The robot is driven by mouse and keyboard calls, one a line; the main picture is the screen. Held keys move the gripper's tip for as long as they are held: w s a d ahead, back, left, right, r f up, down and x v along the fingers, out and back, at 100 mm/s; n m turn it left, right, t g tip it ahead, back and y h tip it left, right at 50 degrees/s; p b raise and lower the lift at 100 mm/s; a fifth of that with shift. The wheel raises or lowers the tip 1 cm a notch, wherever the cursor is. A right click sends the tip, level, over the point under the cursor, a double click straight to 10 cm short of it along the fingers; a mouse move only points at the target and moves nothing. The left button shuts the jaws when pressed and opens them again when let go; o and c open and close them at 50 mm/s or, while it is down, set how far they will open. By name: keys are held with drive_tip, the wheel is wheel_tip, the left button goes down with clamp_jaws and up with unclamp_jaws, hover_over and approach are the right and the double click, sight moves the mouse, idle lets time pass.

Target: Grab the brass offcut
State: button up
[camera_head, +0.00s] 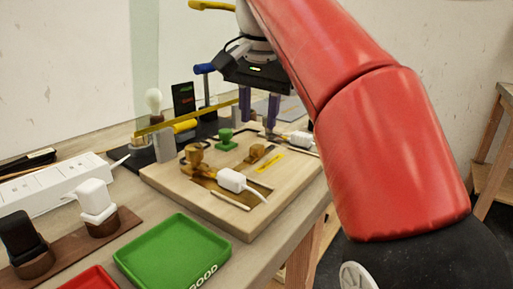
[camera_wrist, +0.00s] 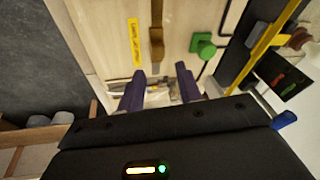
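My gripper (camera_head: 259,120) is above the far right part of the wooden board (camera_head: 165,182), fingers pointing down. In the wrist view its two purple fingers (camera_wrist: 160,90) are apart, with a gap between them. A brass-coloured piece (camera_head: 257,152) sits on the board, nearer the head camera than my gripper; it shows in the wrist view (camera_wrist: 157,45) beyond the fingertips. Another brass-coloured piece (camera_head: 194,155) stands further left. I cannot tell which is the offcut. Small pale and metallic items (camera_wrist: 158,97) lie between or below the fingers, partly hidden.
A green block (camera_head: 225,136) and a yellow labelled strip (camera_head: 270,163) are near the brass pieces. White plugs (camera_head: 232,180) (camera_head: 299,138) lie on the board. A long yellow bar (camera_head: 187,118) crosses behind. A green tray (camera_head: 172,254) is in front, left of the board.

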sight(257, 146)
drive_tip(key=x, duration=0.2)
drive_tip(key=b+x, duration=0.1)
drive_tip(key=x, duration=0.1)
drive_tip(key=b+x, duration=0.1)
drive_tip(key=x, duration=0.1)
drive_tip(key=shift+s+f, duration=0.2)
drive_tip(key=shift+f, duration=0.15)
clamp_jaws()
drive_tip(key=shift+r, duration=0.1)
